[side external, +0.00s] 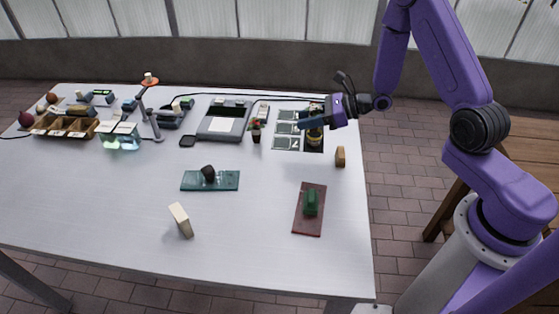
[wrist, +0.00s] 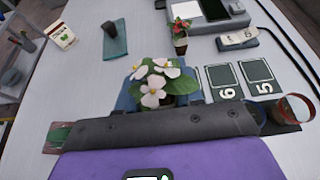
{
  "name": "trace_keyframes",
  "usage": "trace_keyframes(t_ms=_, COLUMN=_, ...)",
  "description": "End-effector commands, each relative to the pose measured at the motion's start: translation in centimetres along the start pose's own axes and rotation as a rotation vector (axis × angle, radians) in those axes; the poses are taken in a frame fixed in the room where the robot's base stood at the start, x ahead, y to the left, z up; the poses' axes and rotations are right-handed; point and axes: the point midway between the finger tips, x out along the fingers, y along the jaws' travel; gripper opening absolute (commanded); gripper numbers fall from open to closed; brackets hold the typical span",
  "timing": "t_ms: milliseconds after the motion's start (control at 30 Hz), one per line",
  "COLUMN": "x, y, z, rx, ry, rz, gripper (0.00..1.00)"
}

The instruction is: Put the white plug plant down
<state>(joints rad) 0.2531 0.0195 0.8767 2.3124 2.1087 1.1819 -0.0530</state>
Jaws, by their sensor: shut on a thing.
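The white plug plant (wrist: 158,84) shows in the wrist view as pale pink-white blooms with green leaves between the blue fingers of my gripper (wrist: 160,96). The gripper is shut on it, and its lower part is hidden. In the side view my gripper (side external: 312,122) is over the back right of the table, beside grey numbered squares (side external: 286,129). The plant cannot be made out clearly there. A yellowish pot-like thing (side external: 314,138) shows just below the gripper, over a dark patch. I cannot tell whether the held plant touches anything.
A small red-flowered plant (side external: 256,131) stands left of the squares. A brown block (side external: 340,156) is to the right. A teal mat (side external: 225,181), a red-brown board (side external: 298,221) and a cream packet (side external: 181,220) are nearer. The table between them is clear.

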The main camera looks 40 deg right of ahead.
Motion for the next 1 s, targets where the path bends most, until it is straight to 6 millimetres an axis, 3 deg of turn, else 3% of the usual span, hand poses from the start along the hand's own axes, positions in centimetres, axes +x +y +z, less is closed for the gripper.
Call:
trace_keyframes(t_ms=100, x=3.9, y=1.5, z=1.1, rx=-0.003, ry=-0.006, rz=0.007, gripper=0.07)
trace_keyframes(t_ms=300, x=7.8, y=3.3, z=2.2, rx=0.002, ry=-0.016, rz=0.006, gripper=0.07)
trace_keyframes(t_ms=467, x=9.1, y=3.9, z=2.2, rx=0.005, ry=-0.019, rz=0.005, gripper=0.07)
trace_keyframes(t_ms=700, x=10.3, y=3.9, z=-0.5, rx=0.007, ry=-0.018, rz=0.004, gripper=0.07)
trace_keyframes(t_ms=1000, x=11.2, y=4.0, z=-2.5, rx=0.005, ry=-0.019, rz=0.006, gripper=0.07)
